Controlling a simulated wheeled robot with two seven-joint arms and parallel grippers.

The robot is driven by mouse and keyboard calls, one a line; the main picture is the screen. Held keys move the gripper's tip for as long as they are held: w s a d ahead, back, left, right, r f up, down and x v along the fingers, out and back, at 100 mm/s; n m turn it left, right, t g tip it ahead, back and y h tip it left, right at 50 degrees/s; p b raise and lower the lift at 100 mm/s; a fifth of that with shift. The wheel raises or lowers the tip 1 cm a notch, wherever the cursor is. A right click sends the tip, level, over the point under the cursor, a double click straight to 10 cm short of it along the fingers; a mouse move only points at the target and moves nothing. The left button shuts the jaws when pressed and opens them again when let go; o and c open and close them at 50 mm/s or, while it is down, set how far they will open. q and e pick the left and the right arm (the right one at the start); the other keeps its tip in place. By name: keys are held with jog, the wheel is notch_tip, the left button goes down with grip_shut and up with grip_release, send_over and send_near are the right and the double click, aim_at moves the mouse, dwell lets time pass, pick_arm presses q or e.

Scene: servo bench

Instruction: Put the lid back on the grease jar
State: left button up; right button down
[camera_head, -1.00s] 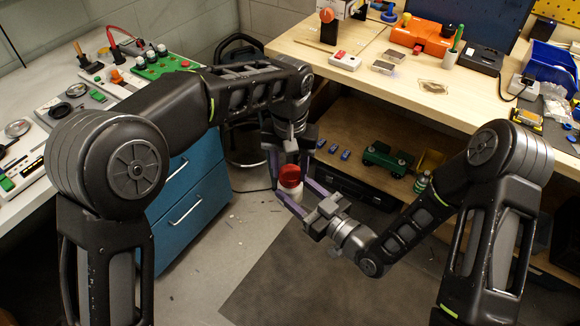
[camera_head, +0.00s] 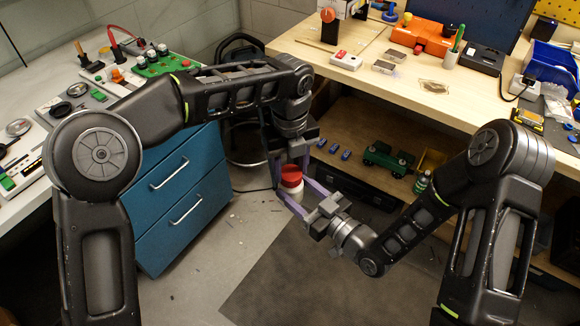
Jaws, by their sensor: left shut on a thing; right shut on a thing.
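The grease jar (camera_head: 294,195) is a small white jar, held in the air in front of the benches. My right gripper (camera_head: 291,196) is shut on the jar from the right side. The red lid (camera_head: 290,173) is at the top of the jar, in my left gripper (camera_head: 290,166), which points down from above and is shut on it. The lid looks slightly tilted. I cannot tell whether it is seated on the rim or just above it, as the fingers partly hide the contact.
A wooden bench (camera_head: 390,95) stands behind, with a lower shelf holding a green toy-like vehicle (camera_head: 388,158). A blue drawer cabinet (camera_head: 180,200) stands left, under a bench with electrical parts. Open floor (camera_head: 215,275) lies below the jar.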

pick_arm(q)
jog(key=m, duration=0.5)
jog(key=shift+m, duration=0.3)
jog(key=m, duration=0.6)
jog(key=shift+d, duration=0.1)
jog(key=o, duration=1.3)
jog(key=shift+r, duration=2.25)
jog(key=shift+c, duration=0.3)
